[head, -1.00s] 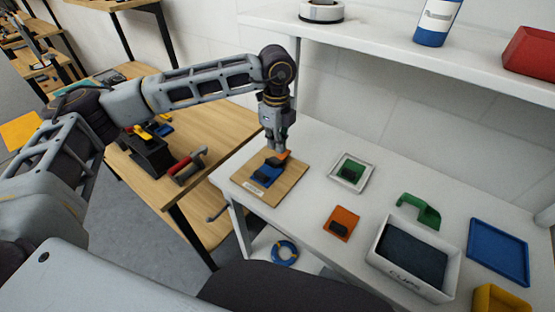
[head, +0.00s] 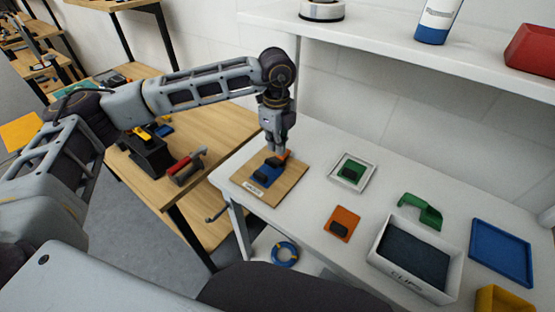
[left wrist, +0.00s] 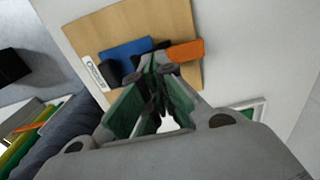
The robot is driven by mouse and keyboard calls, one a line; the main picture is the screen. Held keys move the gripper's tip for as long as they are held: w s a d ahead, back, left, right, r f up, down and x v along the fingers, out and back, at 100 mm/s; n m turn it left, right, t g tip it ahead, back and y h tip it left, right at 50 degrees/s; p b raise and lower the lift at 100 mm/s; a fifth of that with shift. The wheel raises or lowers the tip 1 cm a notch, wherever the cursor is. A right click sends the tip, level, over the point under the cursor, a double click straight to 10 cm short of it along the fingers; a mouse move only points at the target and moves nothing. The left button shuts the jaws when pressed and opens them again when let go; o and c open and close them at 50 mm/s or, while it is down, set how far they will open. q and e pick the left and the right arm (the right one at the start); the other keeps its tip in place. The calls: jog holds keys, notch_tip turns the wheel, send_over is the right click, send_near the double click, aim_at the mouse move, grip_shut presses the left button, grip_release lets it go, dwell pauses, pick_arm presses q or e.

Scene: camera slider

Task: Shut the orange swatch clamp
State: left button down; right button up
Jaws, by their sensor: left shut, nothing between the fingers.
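A wooden board (head: 289,187) with a small label lies at the left end of the white table. On it are a blue piece (head: 268,175) with black parts and an orange piece (head: 284,156) behind it. In the left wrist view the orange piece (left wrist: 186,51) is right of the blue piece (left wrist: 124,48), with a dark part between them. My left gripper (head: 277,150) is over the far side of the board, pointing down, shut and empty. Its fingertips (left wrist: 158,64) are close to the dark part; contact is unclear. They partly hide the clamp. My right gripper is not in view.
An orange swatch (head: 342,222) with a black piece lies right of the board. A green piece in a white frame (head: 365,159), a green handle-like part (head: 421,211), a white bin (head: 385,270) and a blue tray (head: 501,250) stand farther right. A shelf (head: 390,48) overhangs the back.

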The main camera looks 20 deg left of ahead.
aim_at(276, 160)
pick_arm(q)
jog(key=shift+f, duration=0.1)
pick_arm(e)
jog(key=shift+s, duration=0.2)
pick_arm(q)
jog(key=shift+f, duration=0.1)
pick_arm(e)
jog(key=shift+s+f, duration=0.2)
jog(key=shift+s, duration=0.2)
pick_arm(q)
jog(key=shift+f+b, duration=0.4)
jog(key=shift+b, duration=0.05)
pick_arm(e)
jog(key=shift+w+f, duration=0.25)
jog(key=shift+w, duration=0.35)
pick_arm(q)
jog(key=shift+f, duration=0.15)
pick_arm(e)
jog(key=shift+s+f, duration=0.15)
pick_arm(q)
jog(key=shift+f, duration=0.1)
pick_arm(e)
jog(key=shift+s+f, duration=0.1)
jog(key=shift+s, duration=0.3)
pick_arm(q)
jog(key=shift+f+b, duration=0.8)
jog(key=shift+f, duration=0.05)
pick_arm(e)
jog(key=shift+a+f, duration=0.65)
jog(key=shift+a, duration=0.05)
